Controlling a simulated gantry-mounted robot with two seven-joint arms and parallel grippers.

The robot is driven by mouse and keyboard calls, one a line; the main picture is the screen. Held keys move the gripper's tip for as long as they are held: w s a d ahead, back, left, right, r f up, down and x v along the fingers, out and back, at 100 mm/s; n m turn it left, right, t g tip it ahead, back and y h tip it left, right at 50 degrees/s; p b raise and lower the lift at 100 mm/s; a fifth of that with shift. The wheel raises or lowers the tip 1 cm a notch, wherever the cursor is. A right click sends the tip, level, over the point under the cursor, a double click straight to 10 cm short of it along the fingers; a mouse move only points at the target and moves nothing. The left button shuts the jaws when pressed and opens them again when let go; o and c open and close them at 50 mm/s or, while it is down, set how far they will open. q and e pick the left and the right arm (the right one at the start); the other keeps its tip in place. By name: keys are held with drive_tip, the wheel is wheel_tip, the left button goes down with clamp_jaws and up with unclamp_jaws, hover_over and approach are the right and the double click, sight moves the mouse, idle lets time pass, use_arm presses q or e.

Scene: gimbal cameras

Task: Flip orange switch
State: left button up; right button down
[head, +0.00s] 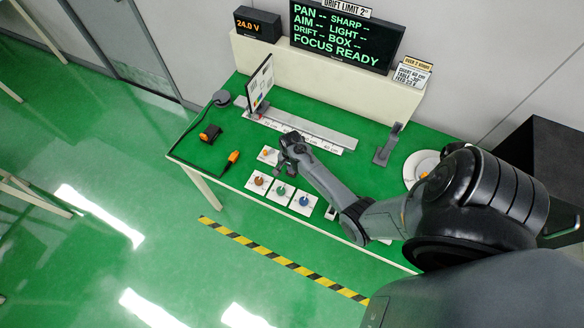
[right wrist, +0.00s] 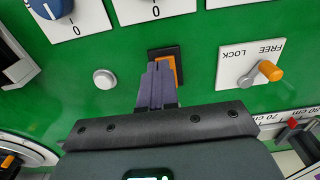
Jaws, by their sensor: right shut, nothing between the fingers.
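The orange switch (right wrist: 174,64) sits in a black housing on the green panel in the right wrist view. My right gripper (right wrist: 160,68) is shut and empty, with its fingertips over the switch and covering part of its orange face. I cannot tell whether the tips touch it. In the head view my right gripper (head: 287,160) is low over the green table, and the switch is hidden there. My left gripper is not in view.
An orange lever (right wrist: 269,70) on a white FREE/LOCK plate is beside the switch. A white button (right wrist: 104,79) is on its other side. White dial plates (head: 281,193) line the table's front edge. The screen (head: 345,35) reads "FOCUS READY".

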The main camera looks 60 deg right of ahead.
wheel_tip(320, 180, up, 14)
drive_tip(key=a+p, duration=0.2)
drive_tip(key=p, duration=0.2)
drive_tip(key=shift+f, duration=0.25)
